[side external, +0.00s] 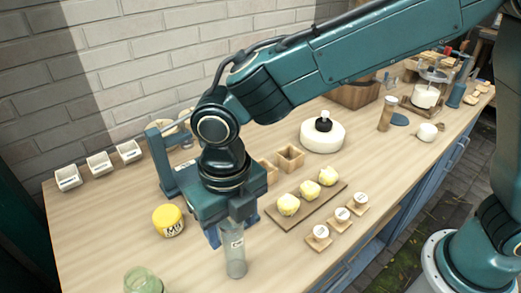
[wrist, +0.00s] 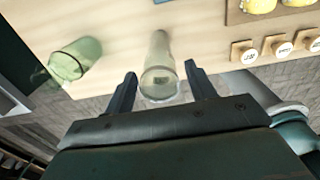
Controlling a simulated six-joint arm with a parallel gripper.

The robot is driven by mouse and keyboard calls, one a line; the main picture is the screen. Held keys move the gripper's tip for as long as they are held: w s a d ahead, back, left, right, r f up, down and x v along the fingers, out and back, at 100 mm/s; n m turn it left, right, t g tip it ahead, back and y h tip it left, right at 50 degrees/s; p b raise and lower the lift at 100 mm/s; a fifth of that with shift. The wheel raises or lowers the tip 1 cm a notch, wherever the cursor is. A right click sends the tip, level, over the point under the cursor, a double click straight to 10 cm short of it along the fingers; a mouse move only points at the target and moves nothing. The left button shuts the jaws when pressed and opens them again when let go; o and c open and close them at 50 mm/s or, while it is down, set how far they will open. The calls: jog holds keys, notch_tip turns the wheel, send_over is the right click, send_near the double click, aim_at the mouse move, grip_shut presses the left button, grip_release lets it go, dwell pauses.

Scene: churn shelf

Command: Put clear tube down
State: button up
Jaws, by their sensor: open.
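The clear tube (side external: 235,254) stands upright near the front edge of the wooden table, directly below my gripper (side external: 231,219) in the side view. In the wrist view the clear tube (wrist: 159,72) lies between the two fingers of my gripper (wrist: 160,82). The fingers are apart, with a visible gap on each side of the tube. The tube's upper part is partly covered by a finger in the side view.
A green glass (side external: 143,281) stands to the left near the front edge. A board (side external: 307,206) with yellow lumps and several small labelled blocks (side external: 320,237) lie to the right. The wood between is bare.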

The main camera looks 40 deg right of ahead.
notch_tip(320, 180, up, 11)
jog(key=shift+r, duration=0.2)
dwell(0.4)
dwell(0.4)
jog(key=s+d+r+m+t+y, duration=0.1)
jog(key=s+d+r+m, duration=0.15)
jog(key=d+m, duration=0.7)
jog(key=s+d+r+m+t, duration=0.1)
jog(key=d+r+m+t, duration=0.15)
jog(key=d+m, duration=0.75)
jog(key=s+d+f+m+t, duration=0.1)
jog(key=s+d+f+m, duration=0.1)
jog(key=s+d+m, duration=0.3)
jog(key=s+d+f+m+t+h, duration=0.1)
jog(key=s+d+m, duration=0.4)
jog(key=m, duration=0.6)
jog(key=shift+d+f, duration=0.55)
jog(key=shift+d, duration=0.7)
